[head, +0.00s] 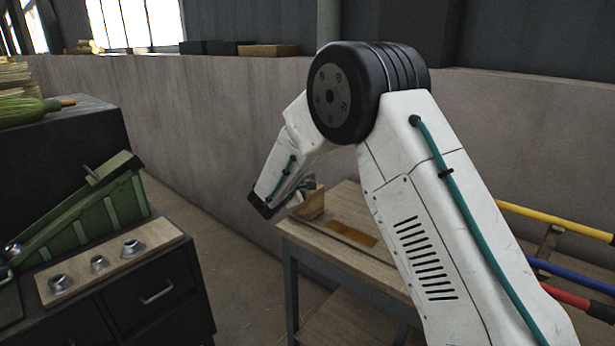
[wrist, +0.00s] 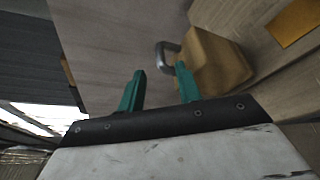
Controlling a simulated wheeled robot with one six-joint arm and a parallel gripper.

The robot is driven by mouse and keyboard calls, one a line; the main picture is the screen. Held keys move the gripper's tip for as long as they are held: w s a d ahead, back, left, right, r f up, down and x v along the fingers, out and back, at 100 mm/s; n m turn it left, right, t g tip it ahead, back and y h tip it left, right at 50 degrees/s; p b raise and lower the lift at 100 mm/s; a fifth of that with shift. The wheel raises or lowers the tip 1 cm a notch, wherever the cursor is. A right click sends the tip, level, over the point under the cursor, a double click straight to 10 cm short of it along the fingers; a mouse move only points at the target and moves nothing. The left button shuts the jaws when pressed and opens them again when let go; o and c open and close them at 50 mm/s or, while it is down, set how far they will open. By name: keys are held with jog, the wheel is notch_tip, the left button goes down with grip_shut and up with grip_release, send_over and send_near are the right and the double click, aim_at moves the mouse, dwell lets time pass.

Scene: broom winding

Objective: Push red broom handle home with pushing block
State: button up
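The pushing block is a tan wooden block (head: 313,204) standing at the left end of the wooden table. In the wrist view the block (wrist: 217,62) shows a grey metal loop handle (wrist: 163,54) on its side. My gripper (wrist: 159,68) has two green fingers spread apart, with nothing visibly clamped between them. The fingertips are close to the loop handle, with the right finger beside the block; I cannot tell whether they touch. In the head view the gripper (head: 304,188) is small and partly hidden by my wrist. The red broom handle (head: 566,297) lies at the right edge, partly hidden by my arm.
The wooden table (head: 345,255) has an orange-brown patch (head: 352,233). A yellow handle (head: 560,219) and a blue handle (head: 575,275) run beside the red one. A dark cabinet (head: 165,310) at left carries a green sloped feeder (head: 85,222) and a board with metal ferrules (head: 99,264). A low wall stands behind.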

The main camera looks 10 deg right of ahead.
jog(key=x, duration=0.7)
jog(key=shift+w+d+f, duration=0.15)
jog(key=shift+w, duration=0.1)
grip_shut()
